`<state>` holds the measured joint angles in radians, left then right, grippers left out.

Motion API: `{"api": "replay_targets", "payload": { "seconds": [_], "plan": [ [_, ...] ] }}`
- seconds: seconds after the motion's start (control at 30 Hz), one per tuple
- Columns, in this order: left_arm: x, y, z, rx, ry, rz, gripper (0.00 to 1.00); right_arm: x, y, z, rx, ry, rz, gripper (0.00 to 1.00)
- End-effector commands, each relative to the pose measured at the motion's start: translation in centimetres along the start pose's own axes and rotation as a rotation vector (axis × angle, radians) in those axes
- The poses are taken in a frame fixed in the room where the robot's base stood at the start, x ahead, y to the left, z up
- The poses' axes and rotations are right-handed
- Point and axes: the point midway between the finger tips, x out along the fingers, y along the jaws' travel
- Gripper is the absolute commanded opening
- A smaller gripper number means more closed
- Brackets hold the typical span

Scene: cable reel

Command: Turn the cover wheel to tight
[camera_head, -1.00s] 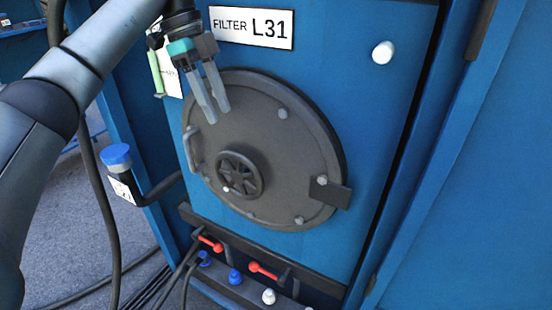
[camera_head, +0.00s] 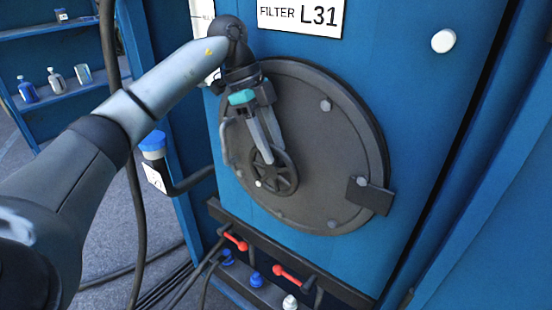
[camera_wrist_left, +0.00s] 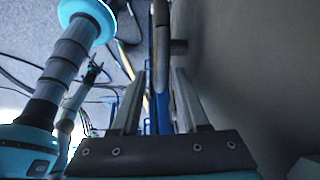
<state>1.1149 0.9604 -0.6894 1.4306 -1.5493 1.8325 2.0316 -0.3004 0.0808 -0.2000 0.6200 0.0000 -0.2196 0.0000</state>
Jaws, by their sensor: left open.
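The cover wheel (camera_head: 284,184) is a dark spoked handwheel on the lower left of the round grey cover (camera_head: 325,160). A small pale knob (camera_head: 258,184) sits on its rim at the left. My left gripper (camera_head: 275,156) is open, its fingers pointing down over the wheel's upper part and hiding some of it. In the left wrist view, a narrow edge-on part, seemingly the wheel, stands between the open fingers (camera_wrist_left: 159,76). I cannot tell whether they touch it.
The cover is on a blue cabinet labelled FILTER L31 (camera_head: 300,17). A dark latch plate (camera_head: 372,197) is at the cover's right edge. Red-handled levers (camera_head: 288,273) and cables lie below. A blue-capped pipe (camera_head: 153,145) stands at the left. Shelves with bottles (camera_head: 55,82) are behind.

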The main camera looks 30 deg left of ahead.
Motion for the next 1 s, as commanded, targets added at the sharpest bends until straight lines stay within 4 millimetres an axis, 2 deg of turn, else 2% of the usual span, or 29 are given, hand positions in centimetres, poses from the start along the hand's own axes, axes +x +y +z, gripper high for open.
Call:
{"api": "replay_targets", "payload": {
  "seconds": [0.1,0.2,0.53,0.9,1.0],
  "plan": [
    [1.6,0.0,0.0,0.0,-0.001,0.001,0.45,0.3,0.0,0.0,0.0,0.001,0.0,1.0],
    [2.2,0.0,0.0,0.0,-0.001,-0.001,0.45,0.4,0.0,0.0,0.0,0.001,0.0,1.0],
    [2.5,0.0,0.0,0.0,-0.001,-0.001,0.45,0.4,0.0,0.0,0.0,0.001,0.0,1.0],
    [2.4,0.0,0.0,0.0,-0.001,-0.001,0.03,0.4,0.0,0.0,0.0,0.001,0.0,1.0],
    [2.4,0.0,0.0,0.0,-0.001,-0.001,0.0,0.4,0.0,0.0,0.0,0.001,0.0,1.0]
  ]
}}
